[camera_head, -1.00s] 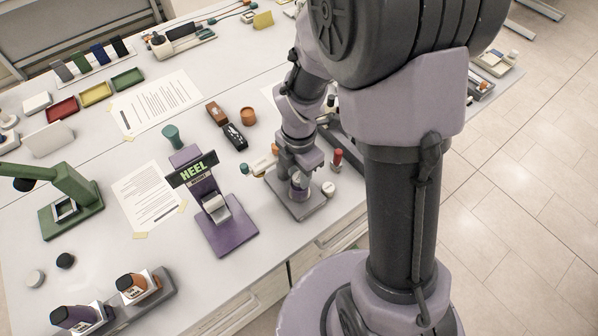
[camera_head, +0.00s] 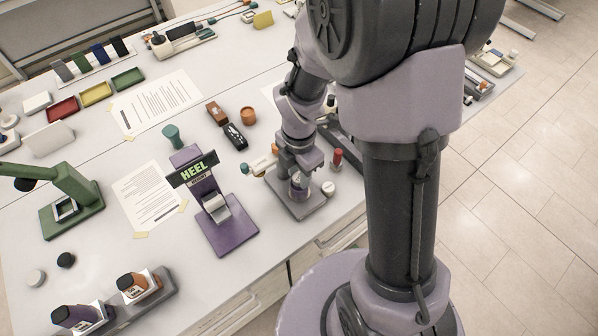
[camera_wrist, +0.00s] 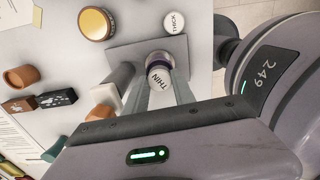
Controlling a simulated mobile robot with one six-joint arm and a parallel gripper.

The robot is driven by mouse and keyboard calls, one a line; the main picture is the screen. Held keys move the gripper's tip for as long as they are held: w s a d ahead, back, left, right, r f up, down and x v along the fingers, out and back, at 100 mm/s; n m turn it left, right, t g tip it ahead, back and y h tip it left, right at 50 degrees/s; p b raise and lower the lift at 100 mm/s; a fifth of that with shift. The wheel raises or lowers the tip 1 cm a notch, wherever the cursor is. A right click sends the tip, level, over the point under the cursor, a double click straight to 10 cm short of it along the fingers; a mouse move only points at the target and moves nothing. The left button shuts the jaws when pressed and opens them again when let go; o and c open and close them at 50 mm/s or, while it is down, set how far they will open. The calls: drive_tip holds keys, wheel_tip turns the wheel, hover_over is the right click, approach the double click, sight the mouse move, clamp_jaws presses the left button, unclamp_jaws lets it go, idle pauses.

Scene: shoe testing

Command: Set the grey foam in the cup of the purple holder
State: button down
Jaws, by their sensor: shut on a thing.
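My gripper (camera_wrist: 164,92) is shut on a small round piece (camera_wrist: 159,79) with a whitish end marked THIN. The piece is at a purple-ringed round mount on a grey plate (camera_wrist: 124,53). I cannot tell whether it is inside the mount or just above it. In the head view my gripper (camera_head: 299,182) is low over this grey plate (camera_head: 312,204), partly hidden by my arm. A purple stand (camera_head: 232,238) with a HEEL sign is to the left and bears a whitish piece (camera_head: 217,208). I cannot make out which piece is the grey foam.
A white disc (camera_wrist: 175,22) marked THICK lies beside the plate. A red cylinder (camera_head: 337,158) stands close by. An orange cup (camera_head: 248,116) and a dark box (camera_head: 235,136) are behind.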

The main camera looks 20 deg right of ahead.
drive_tip(key=shift+f+b, duration=0.6)
drive_tip(key=shift+f, duration=0.2)
drive_tip(key=c, duration=1)
unclamp_jaws()
drive_tip(key=shift+o, duration=0.2)
wheel_tip(320, 180, up, 17)
drive_tip(key=p, duration=0.6)
drive_tip(key=shift+r, duration=0.2)
